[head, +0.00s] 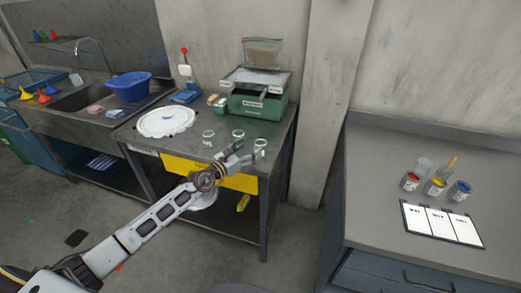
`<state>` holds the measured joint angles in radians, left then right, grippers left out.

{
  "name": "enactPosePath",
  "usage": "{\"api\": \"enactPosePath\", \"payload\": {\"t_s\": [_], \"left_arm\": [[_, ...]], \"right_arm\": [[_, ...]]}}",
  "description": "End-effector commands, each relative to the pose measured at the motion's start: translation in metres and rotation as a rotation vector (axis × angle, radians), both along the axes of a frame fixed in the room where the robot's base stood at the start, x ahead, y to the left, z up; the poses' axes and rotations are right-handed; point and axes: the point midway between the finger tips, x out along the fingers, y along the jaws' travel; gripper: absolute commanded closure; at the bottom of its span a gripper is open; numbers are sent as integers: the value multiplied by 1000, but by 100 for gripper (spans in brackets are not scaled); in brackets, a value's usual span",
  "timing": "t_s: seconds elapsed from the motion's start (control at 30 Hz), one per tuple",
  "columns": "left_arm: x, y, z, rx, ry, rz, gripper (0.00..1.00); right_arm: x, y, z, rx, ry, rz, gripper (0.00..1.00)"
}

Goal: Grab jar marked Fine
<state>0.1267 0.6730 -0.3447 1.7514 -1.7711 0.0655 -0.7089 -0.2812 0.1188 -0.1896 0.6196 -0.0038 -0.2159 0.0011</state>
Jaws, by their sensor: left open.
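Three small glass jars with pale labels stand at the front of the middle table: a left jar (208,138), a middle jar (238,136) and a right jar (260,146). The label words are too small to read, so I cannot tell which one is marked Fine. My left gripper (244,154) is open at the table's front edge. Its fingers point toward the right jar and overlap the view just below the middle jar. I cannot tell whether it touches either one. My right gripper is not in view.
On the middle table (190,113) are a white round plate (166,122) and a green machine (257,104). A sink with a blue basin (128,86) is at left. The right counter (380,170) holds small paint jars (436,187) and a chart (441,224).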

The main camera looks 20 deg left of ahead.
Motion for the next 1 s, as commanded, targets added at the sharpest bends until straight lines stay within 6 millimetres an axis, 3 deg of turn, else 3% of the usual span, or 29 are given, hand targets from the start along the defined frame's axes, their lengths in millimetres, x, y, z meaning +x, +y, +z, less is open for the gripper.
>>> {"api": "enactPosePath", "payload": {"t_s": [0.2,0.53,1.0], "left_arm": [[11,-6,1,1,0,-1,27],[12,-6,0,1,1,-1,27],[29,-18,1,0,-1,-1,27]], "right_arm": [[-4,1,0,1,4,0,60],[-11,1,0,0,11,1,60],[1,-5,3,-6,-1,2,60]]}}
